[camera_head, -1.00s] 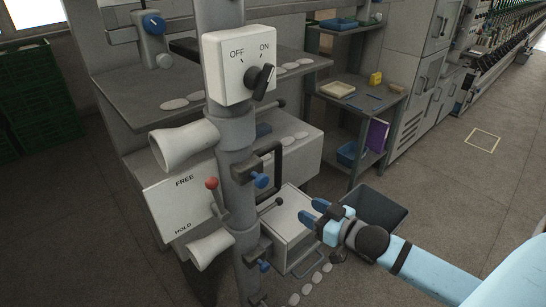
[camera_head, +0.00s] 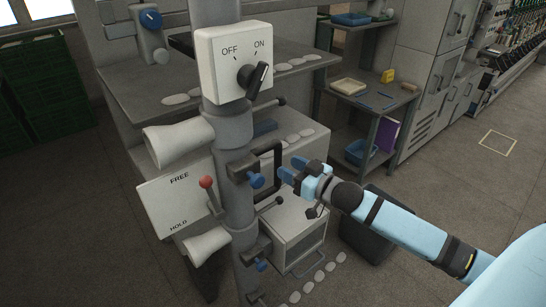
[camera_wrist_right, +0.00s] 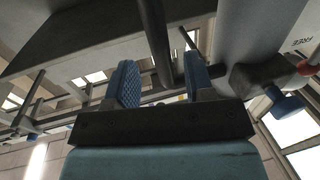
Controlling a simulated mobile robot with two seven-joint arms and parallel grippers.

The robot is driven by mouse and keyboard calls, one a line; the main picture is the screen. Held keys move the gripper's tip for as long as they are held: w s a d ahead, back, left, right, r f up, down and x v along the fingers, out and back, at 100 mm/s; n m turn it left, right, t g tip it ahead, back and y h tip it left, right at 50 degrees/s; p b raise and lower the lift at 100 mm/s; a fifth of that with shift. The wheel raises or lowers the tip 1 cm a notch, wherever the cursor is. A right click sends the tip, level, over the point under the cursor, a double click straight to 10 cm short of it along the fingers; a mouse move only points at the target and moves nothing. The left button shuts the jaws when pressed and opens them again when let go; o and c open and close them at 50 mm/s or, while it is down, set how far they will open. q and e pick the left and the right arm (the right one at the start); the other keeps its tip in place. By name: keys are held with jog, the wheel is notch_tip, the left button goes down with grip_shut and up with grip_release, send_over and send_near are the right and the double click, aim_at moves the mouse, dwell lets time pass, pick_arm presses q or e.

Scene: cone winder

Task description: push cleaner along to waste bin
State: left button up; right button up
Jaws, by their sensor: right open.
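The cleaner appears to be the thick grey column (camera_head: 238,190) with white trumpet-shaped nozzles (camera_head: 178,142) on its left side and a black U-shaped handle (camera_head: 278,163) on its right. My right gripper (camera_head: 290,171) is open and empty, right beside the handle in the head view. In the right wrist view, the open blue fingers (camera_wrist_right: 160,85) stand either side of a dark bar (camera_wrist_right: 156,35), likely the handle; contact cannot be told. A dark grey bin (camera_head: 365,242), likely the waste bin, stands on the floor, partly behind my right arm. My left gripper is not in view.
The column carries an OFF/ON switch box (camera_head: 222,65), a red-knobbed lever (camera_head: 207,184) by a FREE/HOLD plate (camera_head: 172,205), and blue knobs. A grey machine with shelves stands behind. A shelf rack (camera_head: 372,115) is at the back. Floor at right is clear.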

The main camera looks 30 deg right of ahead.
jog(key=x, duration=0.6)
jog(key=shift+w+p, duration=0.15)
jog(key=shift+p, duration=0.25)
grip_shut()
